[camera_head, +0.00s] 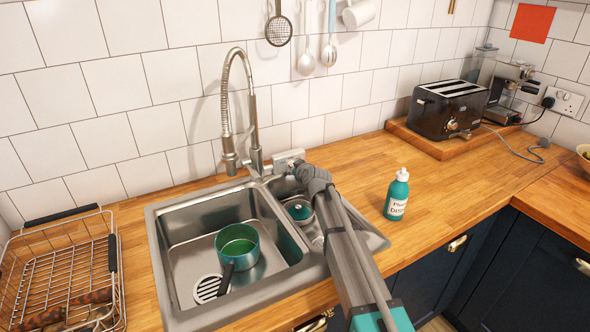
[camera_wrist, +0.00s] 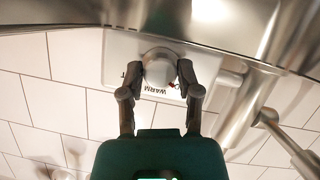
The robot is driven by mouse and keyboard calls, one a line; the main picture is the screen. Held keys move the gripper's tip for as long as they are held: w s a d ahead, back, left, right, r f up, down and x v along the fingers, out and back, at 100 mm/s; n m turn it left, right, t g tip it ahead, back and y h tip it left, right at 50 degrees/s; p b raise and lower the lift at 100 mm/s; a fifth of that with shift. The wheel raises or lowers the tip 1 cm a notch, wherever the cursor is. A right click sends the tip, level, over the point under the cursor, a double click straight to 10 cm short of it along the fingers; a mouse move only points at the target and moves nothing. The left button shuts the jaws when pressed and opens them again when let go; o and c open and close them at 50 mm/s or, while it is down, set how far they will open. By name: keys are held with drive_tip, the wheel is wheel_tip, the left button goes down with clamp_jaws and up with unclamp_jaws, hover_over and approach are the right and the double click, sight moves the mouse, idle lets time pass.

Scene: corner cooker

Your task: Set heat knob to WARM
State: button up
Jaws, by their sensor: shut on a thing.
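The heat knob (camera_wrist: 159,70) is a round, pale metallic knob on a white plate (camera_wrist: 120,48) in the wrist view. The word WARM shows upside down on the plate just below the knob, and a letter shows at its left. A small red mark shows near the knob's lower right edge, close to the WARM label. My gripper (camera_wrist: 160,76) is shut on the knob, one finger on each side. In the head view my gripper (camera_head: 302,166) reaches the white plate (camera_head: 289,157) behind the sink; the knob is hidden there.
The tall tap (camera_head: 228,120) stands just left of my gripper. The steel sink (camera_head: 165,255) holds a green pan (camera_head: 238,243) and a lidded pot (camera_head: 299,210). A teal soap bottle (camera_head: 397,195) stands right of my arm. A toaster (camera_head: 448,108) stands farther right.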

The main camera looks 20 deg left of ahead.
clamp_jaws()
drive_tip(key=shift+m, duration=0.4)
drive_tip(key=shift+w+d+m+g+y+b, duration=0.1)
drive_tip(key=shift+m+g+y+b, duration=0.2)
drive_tip(key=shift+m+g+y, duration=0.7)
drive_tip(key=shift+s+a+m+g+y+b, duration=0.1)
drive_tip(key=shift+m+g+y+b, duration=0.3)
drive_tip(key=shift+m, duration=1.05)
drive_tip(key=shift+w+d+m+g+y+b, duration=0.1)
drive_tip(key=shift+m+g+y+b, duration=0.15)
drive_tip(key=shift+m+g+y, duration=0.75)
drive_tip(key=shift+m+t, duration=0.25)
drive_tip(key=shift+t, duration=0.15)
